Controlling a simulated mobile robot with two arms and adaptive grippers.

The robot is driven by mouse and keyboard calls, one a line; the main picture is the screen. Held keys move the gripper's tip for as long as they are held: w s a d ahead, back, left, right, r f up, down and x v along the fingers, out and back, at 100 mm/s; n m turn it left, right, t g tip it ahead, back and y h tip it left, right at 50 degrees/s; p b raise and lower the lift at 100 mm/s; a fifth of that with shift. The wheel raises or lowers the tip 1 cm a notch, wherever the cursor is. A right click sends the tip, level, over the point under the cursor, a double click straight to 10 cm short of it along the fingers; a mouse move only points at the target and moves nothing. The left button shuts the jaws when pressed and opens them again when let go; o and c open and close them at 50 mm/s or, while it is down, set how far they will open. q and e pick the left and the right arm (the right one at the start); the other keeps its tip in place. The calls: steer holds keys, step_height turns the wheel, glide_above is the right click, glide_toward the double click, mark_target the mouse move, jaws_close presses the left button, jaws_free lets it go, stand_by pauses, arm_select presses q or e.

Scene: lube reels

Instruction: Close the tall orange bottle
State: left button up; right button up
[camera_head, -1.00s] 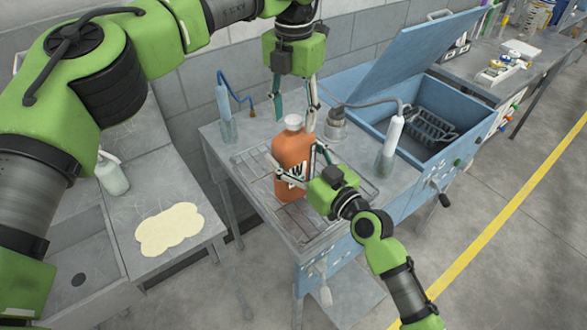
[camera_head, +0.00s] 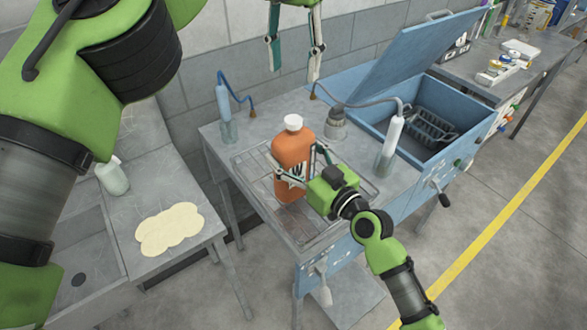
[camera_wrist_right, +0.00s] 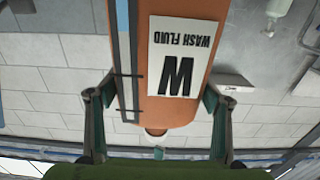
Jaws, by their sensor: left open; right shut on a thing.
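The tall orange bottle (camera_head: 292,150) stands upright on the wire rack of the washing bench. A white cap (camera_head: 293,122) sits on its neck; I cannot tell how tightly it is on. My right gripper (camera_head: 303,166) is shut on the bottle's body from the front right. In the right wrist view, the bottle (camera_wrist_right: 200,40) appears upside down between the fingers, with its "WASH FLUID" label facing me and the white cap (camera_wrist_right: 156,131) low in the picture. My left gripper (camera_head: 294,80) is open and empty, above and apart from the cap, fingers pointing down.
The wire rack (camera_head: 325,222) lies on the grey bench top. Behind the bottle is a grey round container (camera_head: 335,125). Thin-hosed bottles stand left (camera_head: 226,115) and right (camera_head: 391,140). A blue open-lidded basin (camera_head: 425,95) is at the back right. The space above the cap is clear.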

steer(key=o, duration=2.3)
steer(key=v, duration=1.2)
steer(key=shift+f, duration=0.1)
